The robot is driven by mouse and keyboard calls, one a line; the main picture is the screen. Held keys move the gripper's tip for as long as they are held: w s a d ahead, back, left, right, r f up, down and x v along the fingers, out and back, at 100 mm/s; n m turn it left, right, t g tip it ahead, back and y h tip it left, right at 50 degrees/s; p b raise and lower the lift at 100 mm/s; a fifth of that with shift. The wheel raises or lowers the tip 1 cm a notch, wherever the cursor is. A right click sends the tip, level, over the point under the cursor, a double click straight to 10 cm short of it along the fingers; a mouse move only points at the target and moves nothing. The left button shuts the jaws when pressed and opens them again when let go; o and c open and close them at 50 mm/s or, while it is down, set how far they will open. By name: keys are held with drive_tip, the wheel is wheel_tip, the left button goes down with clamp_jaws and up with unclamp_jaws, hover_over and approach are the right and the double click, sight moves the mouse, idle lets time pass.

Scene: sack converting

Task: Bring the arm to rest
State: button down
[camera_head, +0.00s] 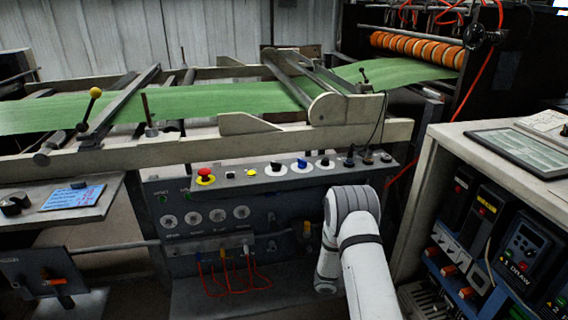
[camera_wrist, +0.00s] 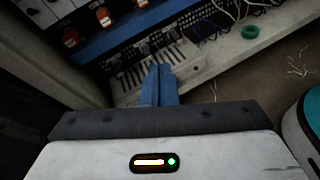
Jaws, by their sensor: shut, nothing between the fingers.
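My arm shows in the head view as white links with a grey joint, in front of the grey control panel (camera_head: 220,215); its gripper end is hidden there. In the wrist view my gripper (camera_wrist: 158,72) shows as two blue fingers pressed together, with nothing between them. The fingers point toward the lower part of an open electrical cabinet with rows of terminals (camera_wrist: 140,50) and loose wires. They appear apart from it, though the exact distance cannot be told.
Green sacking web (camera_head: 200,105) runs over a cream frame (camera_head: 230,148) behind the arm. The panel carries a red mushroom button (camera_head: 205,176) and several knobs. The drive cabinet (camera_head: 440,165) stands close on the right. A green ring (camera_wrist: 250,32) lies on a ledge.

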drive_tip(key=s+a+r+m+g+y+p, duration=0.1)
drive_tip(key=s+a+r+m+y+p, duration=0.15)
drive_tip(key=r, duration=0.75)
drive_tip(key=s+a+r+m+y+p, duration=0.1)
drive_tip(key=s+r+m+y+p, duration=0.15)
drive_tip(key=r, duration=0.75)
drive_tip(key=s+a+r+m+g+y+p, duration=0.1)
drive_tip(key=s+a+r+m+p, duration=0.15)
drive_tip(key=r, duration=0.75)
drive_tip(key=s+a+r+m+t+y+p, duration=0.2)
drive_tip(key=s+a+r+p, duration=0.1)
drive_tip(key=r, duration=0.4)
drive_tip(key=s+a+r+m+t+y+p, duration=0.1)
drive_tip(key=s+a+r+m+y+p, duration=0.1)
drive_tip(key=s+r, duration=0.5)
drive_tip(key=s+a+r+m+t+y+p, duration=0.2)
drive_tip(key=s+a+r+m+y+p, duration=0.1)
drive_tip(key=r, duration=0.6)
drive_tip(key=s+a+y+p, duration=0.1)
drive_tip(key=s+a+p, duration=0.1)
drive_tip(key=a+p, duration=0.1)
drive_tip(key=shift+s+r+t+p, duration=0.25)
drive_tip(key=shift+s+t+p, duration=0.05)
drive_tip(key=shift+s, duration=0.05)
drive_tip(key=shift+a, duration=0.1)
